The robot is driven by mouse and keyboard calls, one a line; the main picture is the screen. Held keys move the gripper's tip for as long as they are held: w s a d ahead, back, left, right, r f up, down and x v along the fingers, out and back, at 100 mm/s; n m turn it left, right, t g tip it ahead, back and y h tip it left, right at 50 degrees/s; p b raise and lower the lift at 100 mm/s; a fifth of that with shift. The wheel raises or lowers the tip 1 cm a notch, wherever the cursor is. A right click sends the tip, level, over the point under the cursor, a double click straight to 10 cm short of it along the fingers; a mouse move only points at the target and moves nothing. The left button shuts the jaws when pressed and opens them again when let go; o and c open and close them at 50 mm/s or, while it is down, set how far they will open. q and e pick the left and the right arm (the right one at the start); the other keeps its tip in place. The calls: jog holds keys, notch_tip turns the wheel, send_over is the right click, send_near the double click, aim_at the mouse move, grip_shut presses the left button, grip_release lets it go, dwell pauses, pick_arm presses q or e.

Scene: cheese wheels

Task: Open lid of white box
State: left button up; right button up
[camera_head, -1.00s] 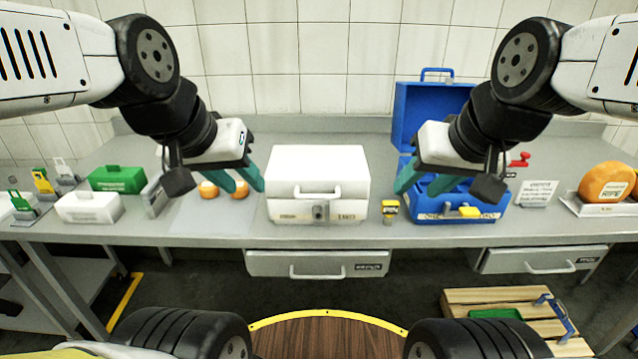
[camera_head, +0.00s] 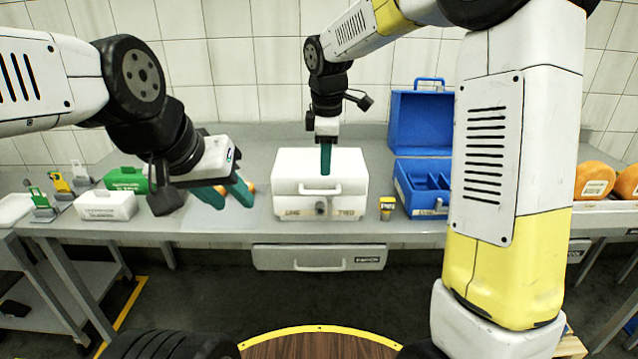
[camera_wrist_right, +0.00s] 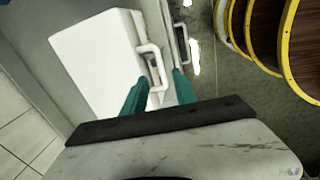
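The white box (camera_head: 350,168) stands shut in the middle of the table, with a white lid handle (camera_head: 305,191) and a grey latch (camera_head: 321,208) on its front. My right gripper (camera_head: 326,170) points down over the lid; its fingers look edge-on there. In the right wrist view the right gripper's teal fingers (camera_wrist_right: 160,92) are apart with nothing between them. The white box (camera_wrist_right: 95,60) and its handle (camera_wrist_right: 153,62) show just beyond the fingertips; contact cannot be told.
An open blue toolbox (camera_head: 425,115) stands to the right, with a small yellow-topped item (camera_head: 387,205) beside the white box. Green (camera_head: 126,179) and white (camera_head: 105,206) small boxes are at the left. Orange cheese wheels (camera_head: 594,182) are at the far right. A drawer (camera_head: 320,257) hangs below.

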aim_at(322, 191)
jog(key=shift+n, duration=0.3)
jog(key=f, duration=0.2)
jog(key=w+f, duration=0.1)
jog(key=f, duration=0.5)
jog(key=shift+w+a+f, duration=0.15)
jog(key=shift+w+a, duration=0.2)
jog(key=shift+c, duration=0.2)
grip_shut()
dwell(0.6)
